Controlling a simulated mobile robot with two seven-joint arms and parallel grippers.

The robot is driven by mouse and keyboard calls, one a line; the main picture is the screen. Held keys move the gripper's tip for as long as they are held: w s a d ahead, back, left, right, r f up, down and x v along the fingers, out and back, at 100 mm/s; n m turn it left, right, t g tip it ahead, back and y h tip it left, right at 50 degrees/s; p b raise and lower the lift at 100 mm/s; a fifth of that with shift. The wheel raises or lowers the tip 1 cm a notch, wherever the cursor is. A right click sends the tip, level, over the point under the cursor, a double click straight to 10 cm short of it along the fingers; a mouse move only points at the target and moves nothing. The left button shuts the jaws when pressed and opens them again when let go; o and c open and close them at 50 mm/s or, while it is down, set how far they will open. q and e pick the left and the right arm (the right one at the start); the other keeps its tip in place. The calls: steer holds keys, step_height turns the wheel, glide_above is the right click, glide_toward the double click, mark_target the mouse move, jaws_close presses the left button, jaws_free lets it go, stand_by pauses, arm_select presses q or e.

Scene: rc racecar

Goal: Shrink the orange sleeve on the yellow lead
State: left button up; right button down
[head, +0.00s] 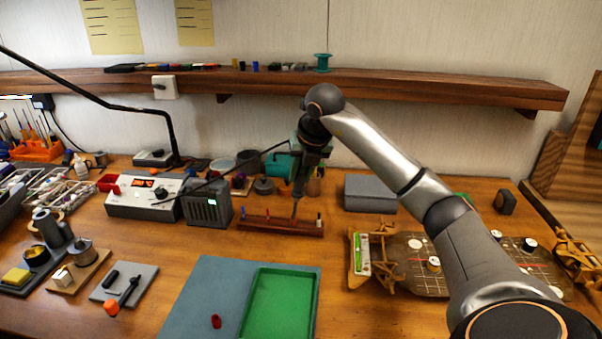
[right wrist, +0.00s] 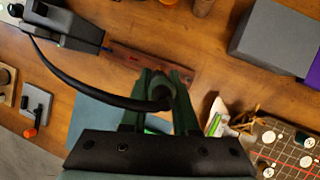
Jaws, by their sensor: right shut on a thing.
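My right gripper (head: 312,148) is shut on a dark handpiece (head: 298,187), held upright with its thin tip pointing down over the wooden rack (head: 262,225). In the right wrist view, the fingers (right wrist: 160,95) close around its dark round body, and a black cord (right wrist: 85,92) runs from it to the left. The cord leads toward the grey boxes at the back left. I cannot make out the orange sleeve or the yellow lead; they may be on the patterned board (head: 405,280) at the right, too small to tell. My left gripper is not in view.
A grey station with a display (head: 145,197) and a dark box (head: 207,203) stand left of the rack. A green tray (head: 280,300) lies on a blue-grey mat (head: 205,290) in front. A grey block (head: 370,193) stands right. Bare wood lies between mat and board.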

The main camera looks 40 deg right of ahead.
steer(key=shift+w+d+f, duration=0.1)
steer(key=shift+f, duration=0.35)
stand_by(0.3)
stand_by(0.8)
steer(key=shift+r, duration=0.1)
stand_by(0.5)
steer(key=r+p, duration=0.4)
steer(key=a+r+p, duration=0.1)
steer(key=r+p, duration=0.1)
steer(key=r, duration=0.1)
steer(key=shift+s, duration=0.3)
steer(key=shift+d, duration=0.1)
stand_by(0.5)
